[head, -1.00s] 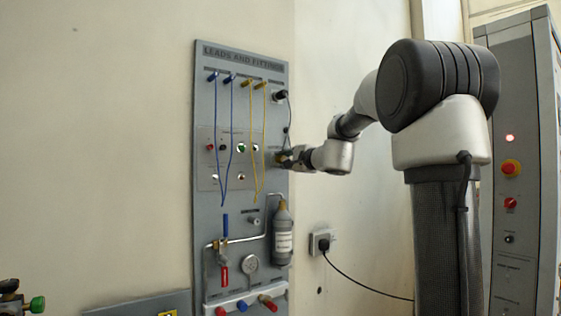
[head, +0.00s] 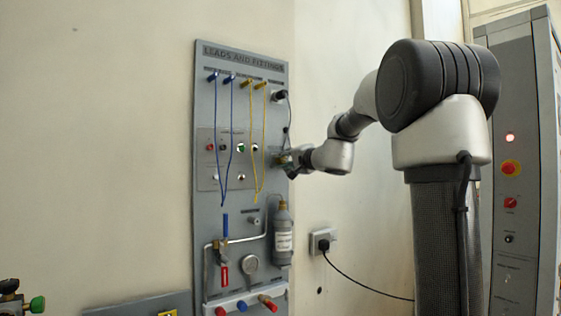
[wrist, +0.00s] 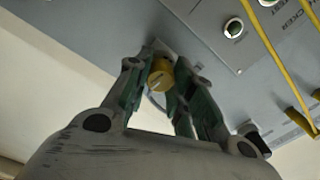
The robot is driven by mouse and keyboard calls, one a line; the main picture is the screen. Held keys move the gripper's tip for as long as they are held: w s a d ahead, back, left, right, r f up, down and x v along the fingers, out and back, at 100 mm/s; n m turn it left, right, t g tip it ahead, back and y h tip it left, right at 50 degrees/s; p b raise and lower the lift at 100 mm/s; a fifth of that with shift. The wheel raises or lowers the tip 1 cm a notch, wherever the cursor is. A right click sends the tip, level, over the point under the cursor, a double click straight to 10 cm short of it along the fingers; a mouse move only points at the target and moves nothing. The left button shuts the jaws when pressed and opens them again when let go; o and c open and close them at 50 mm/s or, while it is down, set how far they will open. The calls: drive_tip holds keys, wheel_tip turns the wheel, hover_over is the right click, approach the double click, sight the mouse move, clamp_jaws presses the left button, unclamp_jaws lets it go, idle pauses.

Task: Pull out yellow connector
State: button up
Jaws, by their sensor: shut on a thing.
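The yellow connector (wrist: 160,75) is a round yellow piece in the wrist view, by the grey panel. My gripper (wrist: 164,62) has its two green-lined fingers on either side of it and is shut on it. Whether the connector is still seated in the panel cannot be told. In the head view my gripper (head: 285,160) is at the right edge of the panel (head: 207,125), at mid height. The connector is too small and covered there to make out.
Blue leads (head: 230,130) and yellow leads (head: 264,130) hang left of my gripper. A black plug (head: 280,96) with a cable is above it. A grey bottle (head: 283,240) and piping are below.

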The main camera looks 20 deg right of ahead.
sight(284, 160)
drive_tip(key=shift+n, duration=0.7)
drive_tip(key=shift+s+d, duration=0.25)
drive_tip(key=shift+s, duration=0.95)
drive_tip(key=shift+s+d, duration=0.25)
drive_tip(key=shift+s, duration=0.9)
